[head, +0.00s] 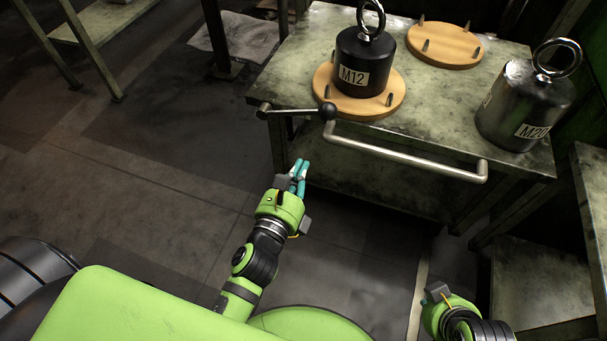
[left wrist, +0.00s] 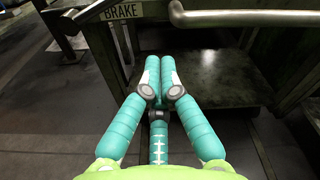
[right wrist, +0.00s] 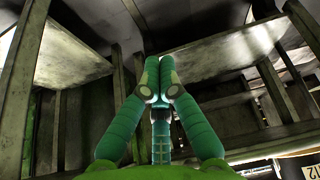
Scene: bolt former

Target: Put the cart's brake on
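The cart (head: 440,112) has a worn metal top and a bent push handle (head: 400,157) along its near side. The brake lever (head: 297,112), a thin bar with a black ball knob (head: 327,111), lies roughly level at the cart's near left corner. A BRAKE label (left wrist: 122,11) shows at the top of the left wrist view. My left gripper (head: 299,168) is below and in front of the lever, apart from it, with its teal fingers together and empty.
A black M12 weight (head: 365,62) stands on a wooden disc (head: 335,95) with pegs. Another wooden disc (head: 445,45) is empty. A dark M20 weight (head: 525,105) stands at the right. A metal shelf (head: 540,290) is near my right arm.

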